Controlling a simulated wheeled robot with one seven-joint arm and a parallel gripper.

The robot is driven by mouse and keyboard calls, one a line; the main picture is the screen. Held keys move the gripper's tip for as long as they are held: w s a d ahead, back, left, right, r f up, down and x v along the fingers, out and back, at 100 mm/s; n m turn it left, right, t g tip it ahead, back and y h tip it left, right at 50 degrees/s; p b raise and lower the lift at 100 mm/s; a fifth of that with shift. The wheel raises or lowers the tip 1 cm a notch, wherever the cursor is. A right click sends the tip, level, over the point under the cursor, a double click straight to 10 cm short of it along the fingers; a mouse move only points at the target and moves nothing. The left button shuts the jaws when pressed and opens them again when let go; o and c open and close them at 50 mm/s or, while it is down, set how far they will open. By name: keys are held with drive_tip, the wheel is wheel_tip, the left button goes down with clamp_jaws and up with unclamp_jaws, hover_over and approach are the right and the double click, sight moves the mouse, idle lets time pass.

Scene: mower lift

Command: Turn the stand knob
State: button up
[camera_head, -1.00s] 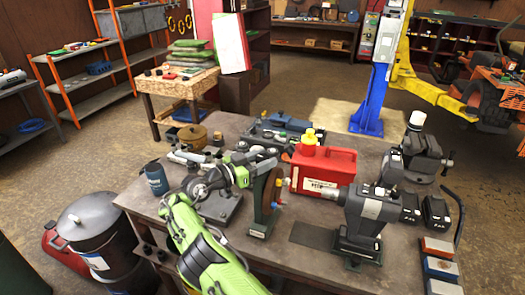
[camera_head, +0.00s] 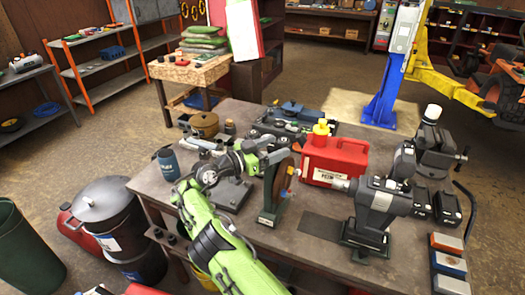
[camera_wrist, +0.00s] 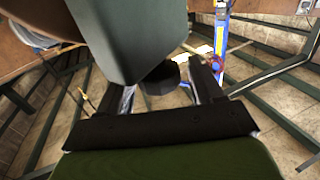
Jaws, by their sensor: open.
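The green stand (camera_head: 268,216) with a brown disc (camera_head: 283,180) stands upright on the workbench, left of the grey machine. My gripper (camera_head: 268,158) is at the stand's left side, close to its upper part. In the wrist view, my open gripper (camera_wrist: 165,90) has one finger on each side of a dark round knob (camera_wrist: 160,80). The large dark green body (camera_wrist: 115,35) of the stand fills the top left and covers part of the view. I cannot tell whether the fingers touch the knob. The knob is hidden in the head view.
On the workbench (camera_head: 150,182), a red canister (camera_head: 335,160) stands behind the stand. A grey machine (camera_head: 372,215) is to its right, a blue mug (camera_head: 168,163) to its left. A lidded drum (camera_head: 103,205) stands on the floor at left.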

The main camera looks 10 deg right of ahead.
drive_tip(key=v, duration=1.5)
drive_tip(key=shift+a, duration=0.15)
drive_tip(key=shift+o, duration=0.2)
